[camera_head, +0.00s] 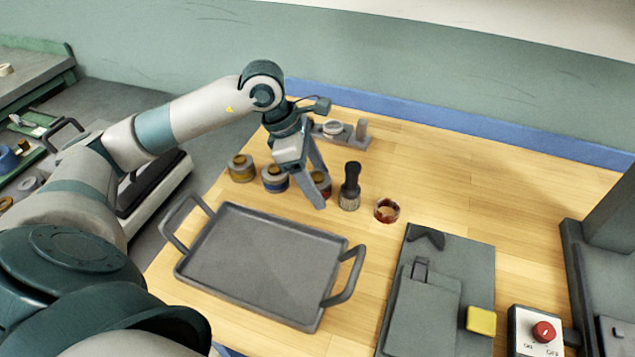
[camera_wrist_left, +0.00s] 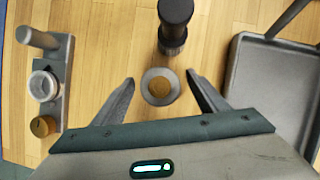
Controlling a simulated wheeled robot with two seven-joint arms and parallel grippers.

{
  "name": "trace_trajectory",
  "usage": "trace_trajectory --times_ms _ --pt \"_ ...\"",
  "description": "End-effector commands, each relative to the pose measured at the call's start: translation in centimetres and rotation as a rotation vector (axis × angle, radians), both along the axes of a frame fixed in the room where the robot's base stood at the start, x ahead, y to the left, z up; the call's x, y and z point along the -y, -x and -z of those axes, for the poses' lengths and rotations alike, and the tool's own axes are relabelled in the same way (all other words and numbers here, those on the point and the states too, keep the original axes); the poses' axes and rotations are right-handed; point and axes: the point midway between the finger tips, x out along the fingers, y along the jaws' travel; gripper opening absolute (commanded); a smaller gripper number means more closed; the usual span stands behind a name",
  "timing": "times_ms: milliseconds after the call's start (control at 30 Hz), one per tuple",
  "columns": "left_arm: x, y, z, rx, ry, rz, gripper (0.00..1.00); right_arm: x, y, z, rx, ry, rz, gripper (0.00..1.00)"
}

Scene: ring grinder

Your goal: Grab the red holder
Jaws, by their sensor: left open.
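In the wrist view the left gripper's fingertips (camera_wrist_left: 160,78) stand on either side of the holder, with gaps on both sides. My right gripper is not in view.
A grey tray (camera_head: 330,250) lies in front. A small stand (camera_head: 352,143) is behind.

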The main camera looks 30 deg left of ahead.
Motion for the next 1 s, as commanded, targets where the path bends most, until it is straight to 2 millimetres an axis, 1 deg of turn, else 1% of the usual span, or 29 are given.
trace_trajectory --times_ms 433,467,500,567,600,667,700,733,1000 --pt "0.02 -0.02 0.06 0.000 0.000 0.000 0.67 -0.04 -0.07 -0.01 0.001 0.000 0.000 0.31" --pt "0.02 -0.02 0.06 0.000 0.000 0.000 0.64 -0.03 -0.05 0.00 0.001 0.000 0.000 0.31" --pt "0.01 -0.02 0.06 0.000 0.000 0.000 0.55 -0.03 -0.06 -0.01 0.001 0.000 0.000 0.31" --pt "0.01 -0.02 0.06 0.000 0.000 0.000 0.40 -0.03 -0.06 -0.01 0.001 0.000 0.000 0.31" --pt "0.01 -0.02 0.06 0.000 0.000 0.000 0.31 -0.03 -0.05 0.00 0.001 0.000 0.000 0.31" --pt "0.01 -0.03 0.06 0.000 0.000 0.000 0.17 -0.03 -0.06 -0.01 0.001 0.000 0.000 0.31" --pt "0.01 -0.03 0.05 0.000 0.000 0.000 0.07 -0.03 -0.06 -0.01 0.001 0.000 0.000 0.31" --pt "0.01 -0.03 0.05 0.000 0.000 0.000 0.00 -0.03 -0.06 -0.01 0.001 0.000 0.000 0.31" --pt "0.01 -0.09 -0.13 0.004 0.001 -0.001 0.00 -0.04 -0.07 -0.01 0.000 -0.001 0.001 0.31"
